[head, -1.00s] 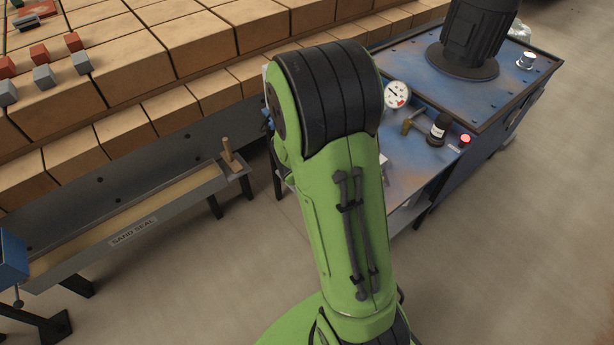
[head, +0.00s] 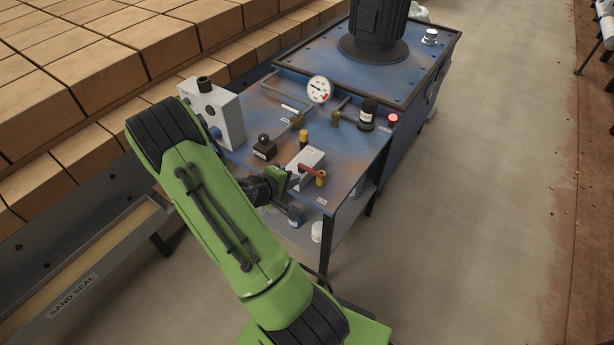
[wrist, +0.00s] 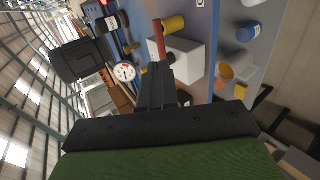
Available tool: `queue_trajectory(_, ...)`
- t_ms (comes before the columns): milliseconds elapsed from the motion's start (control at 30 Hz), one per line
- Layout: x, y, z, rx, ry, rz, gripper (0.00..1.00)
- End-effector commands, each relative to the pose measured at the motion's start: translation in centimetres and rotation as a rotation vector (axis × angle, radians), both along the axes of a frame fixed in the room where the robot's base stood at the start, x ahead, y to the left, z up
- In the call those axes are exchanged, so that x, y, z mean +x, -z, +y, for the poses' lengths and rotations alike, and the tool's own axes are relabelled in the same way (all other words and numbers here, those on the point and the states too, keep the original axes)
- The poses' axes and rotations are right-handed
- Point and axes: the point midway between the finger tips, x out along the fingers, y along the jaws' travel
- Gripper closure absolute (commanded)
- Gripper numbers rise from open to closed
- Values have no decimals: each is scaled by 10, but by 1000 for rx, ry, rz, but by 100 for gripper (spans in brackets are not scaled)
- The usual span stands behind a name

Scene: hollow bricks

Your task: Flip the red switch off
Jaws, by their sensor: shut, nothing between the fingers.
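In the wrist view, the lever (wrist: 159,40) stands just beyond my fingertips, beside the white box (wrist: 188,60) and a yellow cylinder (wrist: 174,24). My gripper (wrist: 157,72) is shut and empty, its tips pointing at the lever's near end. Whether they touch it I cannot tell. In the head view my wrist is left of the box and my fingertips are hard to make out.
The blue bench (head: 345,185) also carries a gauge (head: 319,89), a black-knobbed block (head: 264,147), a grey control box (head: 214,112) and a lit red button (head: 393,118). A motor (head: 378,25) stands behind. Brick stacks (head: 90,75) are at left.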

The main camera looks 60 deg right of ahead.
Motion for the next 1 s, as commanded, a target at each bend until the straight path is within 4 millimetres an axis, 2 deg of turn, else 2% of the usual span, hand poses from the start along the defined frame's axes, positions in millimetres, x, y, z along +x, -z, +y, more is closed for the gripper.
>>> queue_trajectory(33,-3,9,-10,1,5,1,100)
queue_trajectory(200,-8,30,-41,0,5,0,100)
queue_trajectory(400,-12,48,-68,0,3,-1,100)
queue_trajectory(567,-12,52,-76,1,0,0,100)
queue_trajectory(1000,-10,52,-77,1,-8,-1,100)
